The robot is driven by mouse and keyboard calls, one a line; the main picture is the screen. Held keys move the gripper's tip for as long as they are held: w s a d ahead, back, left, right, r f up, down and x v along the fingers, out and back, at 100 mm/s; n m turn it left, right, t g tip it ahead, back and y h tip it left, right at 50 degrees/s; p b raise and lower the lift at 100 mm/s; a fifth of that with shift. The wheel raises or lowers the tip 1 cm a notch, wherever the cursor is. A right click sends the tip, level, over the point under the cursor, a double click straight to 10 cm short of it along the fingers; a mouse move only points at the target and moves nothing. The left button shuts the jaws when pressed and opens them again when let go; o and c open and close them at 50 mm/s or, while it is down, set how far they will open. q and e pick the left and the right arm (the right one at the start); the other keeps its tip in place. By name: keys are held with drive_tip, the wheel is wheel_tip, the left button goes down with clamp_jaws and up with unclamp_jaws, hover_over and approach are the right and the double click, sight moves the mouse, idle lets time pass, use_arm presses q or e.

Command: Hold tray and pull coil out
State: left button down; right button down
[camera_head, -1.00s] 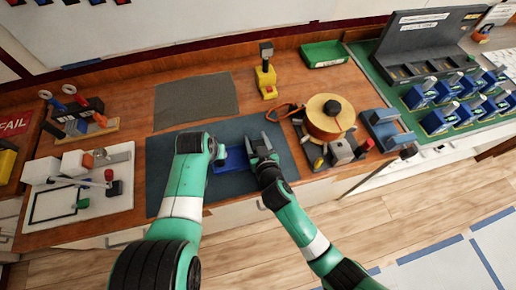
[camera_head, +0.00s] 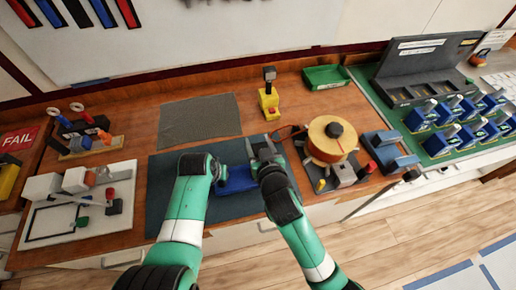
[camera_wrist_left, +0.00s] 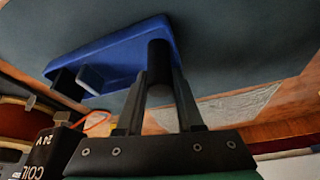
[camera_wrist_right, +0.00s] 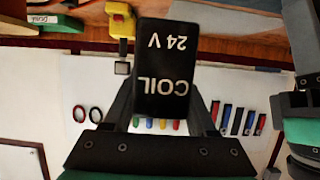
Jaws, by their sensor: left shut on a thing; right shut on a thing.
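The blue tray (camera_head: 238,180) lies on the dark mat between my grippers; it also shows in the left wrist view (camera_wrist_left: 115,48), with a dark recess and a grey piece at one end. My left gripper (camera_wrist_left: 160,75) is shut on a black round post at the tray's other end. In the head view my left arm mostly hides that grip. My right gripper (camera_head: 262,150) is shut on the black coil block (camera_wrist_right: 166,65), lettered COIL 24V. The coil (camera_wrist_left: 48,152) shows apart from the tray in the left wrist view.
A copper-coloured spool (camera_head: 331,140) stands close to the right of my right gripper. A yellow stand (camera_head: 268,103) is behind, beside a grey mat (camera_head: 199,117). A white board with parts (camera_head: 80,205) is at left, a green tray (camera_head: 326,78) at back. Blue units stand at right.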

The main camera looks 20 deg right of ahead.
use_arm(q)
drive_tip(key=shift+c, duration=2.3)
unclamp_jaws()
drive_tip(key=shift+r, duration=0.1)
